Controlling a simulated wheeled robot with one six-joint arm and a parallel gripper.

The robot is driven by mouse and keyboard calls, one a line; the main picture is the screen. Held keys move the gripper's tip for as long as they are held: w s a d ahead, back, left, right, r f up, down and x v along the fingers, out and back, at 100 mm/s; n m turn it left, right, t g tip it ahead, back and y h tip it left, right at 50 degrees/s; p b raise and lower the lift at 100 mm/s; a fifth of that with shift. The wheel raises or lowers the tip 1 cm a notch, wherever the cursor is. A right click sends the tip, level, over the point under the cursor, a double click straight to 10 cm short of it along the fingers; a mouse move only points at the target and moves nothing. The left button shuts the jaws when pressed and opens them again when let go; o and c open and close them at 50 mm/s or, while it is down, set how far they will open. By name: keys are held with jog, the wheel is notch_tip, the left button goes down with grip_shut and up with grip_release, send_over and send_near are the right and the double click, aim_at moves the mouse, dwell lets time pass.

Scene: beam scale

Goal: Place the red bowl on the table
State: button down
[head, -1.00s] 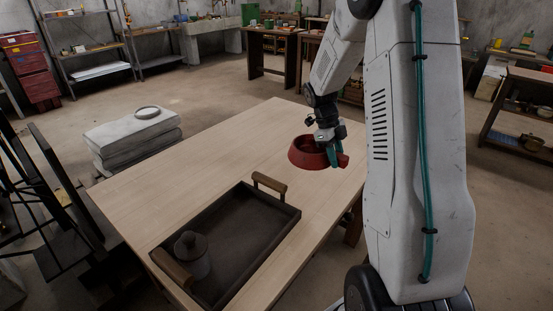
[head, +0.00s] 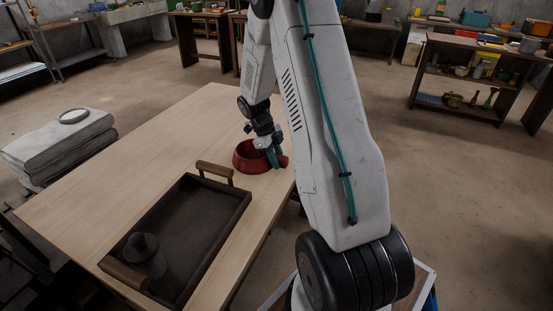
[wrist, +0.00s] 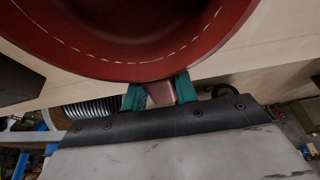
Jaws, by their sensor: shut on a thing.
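The red bowl (head: 245,158) is at the right part of the wooden table (head: 180,125) in the head view, beyond the tray's far handle. My gripper (head: 274,156) is shut on the bowl's red handle at its right side. In the wrist view the red bowl (wrist: 130,60) fills the upper part, with a dashed light line inside it. The green fingertips of my gripper (wrist: 160,92) stand on both sides of the handle. The bowl looks level and very low over the table or touching it; I cannot tell which.
A dark tray (head: 205,240) with wooden handles holds a dark lidded pot (head: 146,256) at the table's near side. A grey stack (head: 60,145) with a ring on top stands left of the table. The table's far left part is clear.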

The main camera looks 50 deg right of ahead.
jog(key=shift+f, duration=0.15)
jog(key=c, duration=1.1)
grip_release()
